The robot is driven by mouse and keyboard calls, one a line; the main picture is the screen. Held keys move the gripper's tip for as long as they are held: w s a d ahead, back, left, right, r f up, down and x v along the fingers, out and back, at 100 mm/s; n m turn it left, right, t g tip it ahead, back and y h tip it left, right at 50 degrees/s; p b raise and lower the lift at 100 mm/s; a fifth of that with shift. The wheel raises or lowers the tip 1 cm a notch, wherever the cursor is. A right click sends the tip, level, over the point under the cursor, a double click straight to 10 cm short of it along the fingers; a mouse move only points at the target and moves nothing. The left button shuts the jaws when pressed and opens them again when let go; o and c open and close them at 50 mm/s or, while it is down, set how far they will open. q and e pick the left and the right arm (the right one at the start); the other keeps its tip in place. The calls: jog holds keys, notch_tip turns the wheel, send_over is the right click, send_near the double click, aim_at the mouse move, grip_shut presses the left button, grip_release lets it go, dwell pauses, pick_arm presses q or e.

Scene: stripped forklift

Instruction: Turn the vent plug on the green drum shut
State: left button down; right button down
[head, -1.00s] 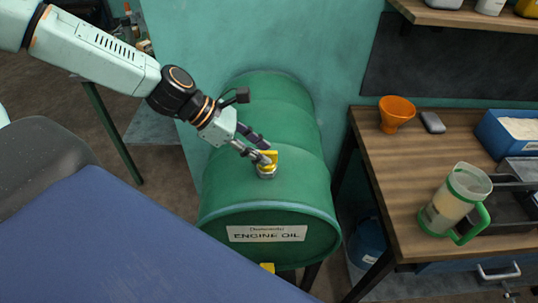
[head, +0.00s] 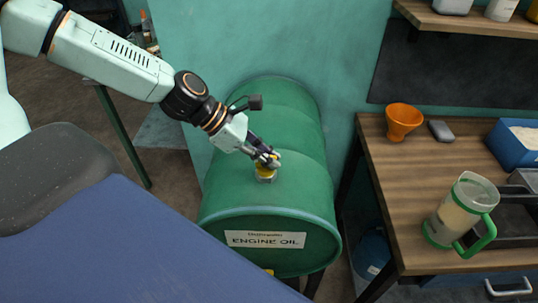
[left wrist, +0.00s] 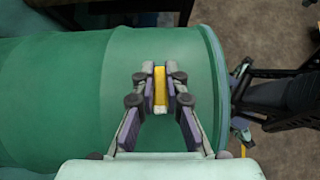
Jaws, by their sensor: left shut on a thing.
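The green drum (head: 300,190) lies on its side on a dark stand, its labelled end facing me. The yellow vent plug (head: 264,174) sits on top of the drum, on a grey base. My left gripper (head: 268,160) reaches down from the upper left and is shut on the plug. In the left wrist view the yellow plug (left wrist: 160,92) shows as an upright bar pinched between the two finger pads, above the drum (left wrist: 60,100). The fingers hide part of the plug in the head view.
A wooden bench (head: 420,180) at right holds an orange funnel (head: 404,121), a grey block (head: 440,131), a green-handled jug (head: 462,212) and a blue bin (head: 515,143). A blue container (head: 372,252) stands beneath. A teal wall (head: 260,40) is behind the drum.

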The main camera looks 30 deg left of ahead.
pick_arm(q)
jog(key=shift+a, duration=0.25)
jog(key=shift+s, duration=0.1)
